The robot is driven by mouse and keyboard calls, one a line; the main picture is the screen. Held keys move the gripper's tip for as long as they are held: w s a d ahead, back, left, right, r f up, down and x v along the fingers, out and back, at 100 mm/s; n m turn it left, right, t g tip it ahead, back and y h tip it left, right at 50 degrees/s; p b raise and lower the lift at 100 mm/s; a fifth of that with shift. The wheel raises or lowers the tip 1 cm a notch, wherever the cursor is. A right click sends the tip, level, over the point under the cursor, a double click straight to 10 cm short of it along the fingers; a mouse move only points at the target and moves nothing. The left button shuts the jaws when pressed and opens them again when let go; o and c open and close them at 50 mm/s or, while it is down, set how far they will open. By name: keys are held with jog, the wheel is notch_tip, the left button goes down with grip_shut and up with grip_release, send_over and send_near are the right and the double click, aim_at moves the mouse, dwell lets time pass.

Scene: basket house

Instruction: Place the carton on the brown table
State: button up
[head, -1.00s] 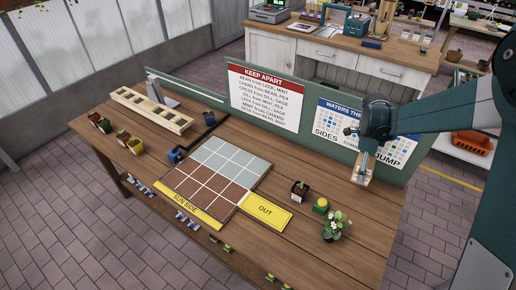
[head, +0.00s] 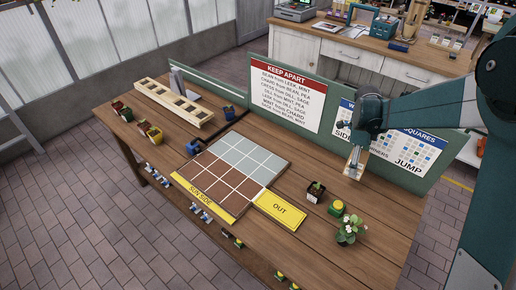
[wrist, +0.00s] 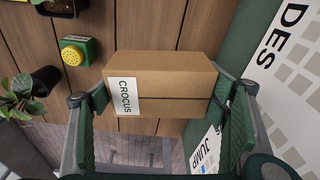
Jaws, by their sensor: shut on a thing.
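My gripper (head: 355,150) is shut on a brown cardboard carton. In the wrist view, the carton (wrist: 175,75) lies between the green finger pads (wrist: 165,95), with a white CROCUS label facing left. In the head view, the carton (head: 354,166) is small and partly covered by the gripper. It is held in front of the green board, at the right part of the near brown wooden table (head: 300,235). Whether it touches the table cannot be told. A brown-topped white cabinet (head: 375,55) stands behind.
The table carries a grid board (head: 235,165), yellow OUT plate (head: 279,208), dark pot (head: 316,191), yellow-green item (head: 337,208) and white-flowered plant (head: 350,231). The green board (head: 250,90) with signs lines the back edge. The front-right tabletop is bare.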

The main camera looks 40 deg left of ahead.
send_over(349, 184)
jog(key=shift+a+f+b, duration=0.15)
jog(key=shift+f+b, duration=0.05)
jog(key=shift+f, duration=1.4)
jog(key=shift+a+f+b, duration=0.1)
jog(key=shift+f+b, duration=0.05)
jog(key=shift+f, duration=1.4)
jog(key=shift+f, duration=1.85)
jog(key=shift+f+b, duration=0.2)
jog(key=shift+b, duration=0.2)
jog(key=o, duration=1)
jog(key=shift+r, duration=0.15)
jog(key=r, duration=0.4)
jog(key=a+r+p, duration=0.1)
jog(key=r, duration=0.7)
jog(key=shift+s+a+p, duration=0.1)
jog(key=shift+a+p, duration=0.2)
jog(key=shift+a, duration=0.05)
